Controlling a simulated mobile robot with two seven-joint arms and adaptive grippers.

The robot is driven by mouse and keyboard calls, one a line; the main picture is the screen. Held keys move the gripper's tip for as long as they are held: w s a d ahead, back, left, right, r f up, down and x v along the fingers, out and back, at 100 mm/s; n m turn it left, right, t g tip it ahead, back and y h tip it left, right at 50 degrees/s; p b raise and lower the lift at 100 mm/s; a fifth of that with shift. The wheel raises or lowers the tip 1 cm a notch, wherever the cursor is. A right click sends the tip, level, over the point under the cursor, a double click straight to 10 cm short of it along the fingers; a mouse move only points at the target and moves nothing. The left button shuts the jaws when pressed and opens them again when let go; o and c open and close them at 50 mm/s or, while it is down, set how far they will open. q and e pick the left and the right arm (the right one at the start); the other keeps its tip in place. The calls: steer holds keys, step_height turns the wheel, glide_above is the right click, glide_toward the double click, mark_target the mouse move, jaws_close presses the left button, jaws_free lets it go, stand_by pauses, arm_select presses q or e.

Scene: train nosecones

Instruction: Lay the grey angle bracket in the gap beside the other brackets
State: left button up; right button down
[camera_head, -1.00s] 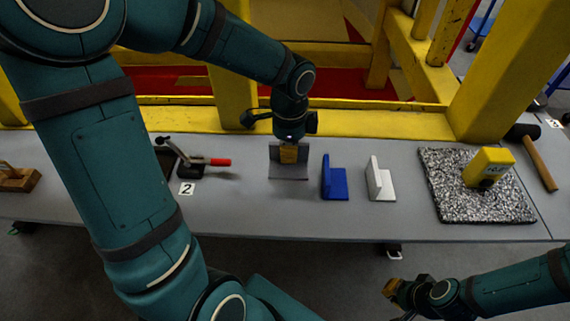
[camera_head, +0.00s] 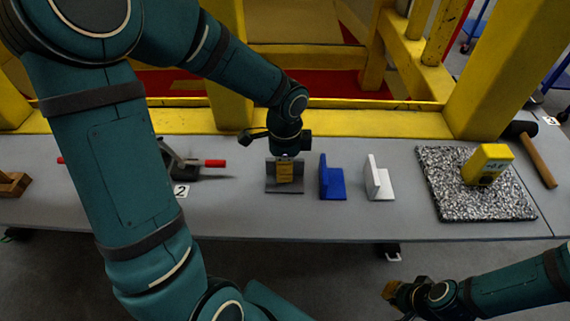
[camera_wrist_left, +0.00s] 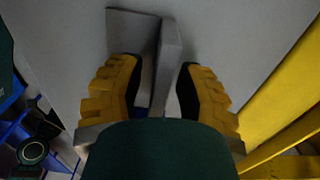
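The grey angle bracket (camera_head: 270,187) stands on the grey table at the left end of a row, left of the blue bracket (camera_head: 333,183) and white bracket (camera_head: 378,183), apart from the blue one. My left gripper (camera_head: 284,174) is over it, pointing down. In the left wrist view the yellow fingers (camera_wrist_left: 160,85) are spread on both sides of the grey bracket's upright plate (camera_wrist_left: 169,50), with space visible beside it. My right gripper (camera_head: 391,291) is at the lower right, off the table's front edge; its finger opening is too small to judge.
A toggle clamp with a red handle (camera_head: 215,163) lies left of the brackets. A speckled mat (camera_head: 448,190) with a yellow device (camera_head: 488,163) and a hammer (camera_head: 538,158) lie at the right. A yellow frame (camera_head: 350,122) runs behind the table.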

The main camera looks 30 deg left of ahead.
arm_select(q)
steer(key=shift+r, duration=0.1)
steer(key=shift+r, duration=0.3)
step_height(320, 180, up, 12)
steer(key=p, duration=0.3)
steer(key=shift+f+p, duration=0.2)
steer(key=shift+p, duration=0.1)
steer(key=shift+w+a, duration=0.1)
